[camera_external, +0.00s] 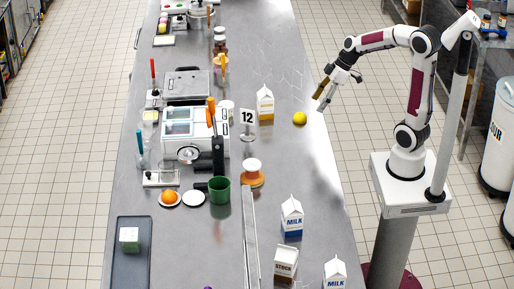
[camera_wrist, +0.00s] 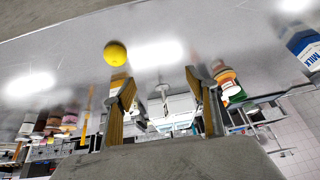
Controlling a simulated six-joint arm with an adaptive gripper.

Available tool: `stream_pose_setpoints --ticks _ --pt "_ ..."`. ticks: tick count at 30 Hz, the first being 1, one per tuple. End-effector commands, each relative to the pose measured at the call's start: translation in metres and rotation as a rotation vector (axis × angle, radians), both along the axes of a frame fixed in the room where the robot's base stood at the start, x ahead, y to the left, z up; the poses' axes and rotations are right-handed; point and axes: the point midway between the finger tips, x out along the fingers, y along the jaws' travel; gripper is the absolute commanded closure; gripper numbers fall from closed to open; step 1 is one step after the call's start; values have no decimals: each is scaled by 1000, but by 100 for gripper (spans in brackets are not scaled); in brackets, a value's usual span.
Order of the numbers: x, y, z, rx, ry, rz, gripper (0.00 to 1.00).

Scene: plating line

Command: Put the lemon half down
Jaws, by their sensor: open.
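The yellow lemon half (camera_external: 299,118) rests on the steel counter (camera_external: 290,160) near its right edge, left of and apart from my gripper (camera_external: 320,98). In the wrist view the lemon half (camera_wrist: 115,53) shows its rounded side, beyond the tip of the left finger. My gripper (camera_wrist: 160,78) is open there, with nothing between its two fingers. In the external view it hangs tilted at the counter's right edge. Whether the lemon half has a cut face underneath is hidden.
A small carton (camera_external: 265,103) and a number 12 sign (camera_external: 247,120) stand left of the lemon half. Milk cartons (camera_external: 292,216) and a stock carton (camera_external: 285,264) stand nearer the front. The counter between the lemon half and those front cartons is clear.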

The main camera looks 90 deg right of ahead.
Motion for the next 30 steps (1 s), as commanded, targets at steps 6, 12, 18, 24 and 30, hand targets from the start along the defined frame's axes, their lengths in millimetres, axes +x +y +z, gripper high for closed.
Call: stream_pose_setpoints --ticks 6,12,18,24,30 --pt "-4 59 15 2 34 24 43" --pt "-16 105 25 -3 59 29 43" --pt "-33 142 33 -14 71 25 43" --pt "-54 172 38 -28 72 14 43" --pt "-76 194 42 -40 55 -4 43"
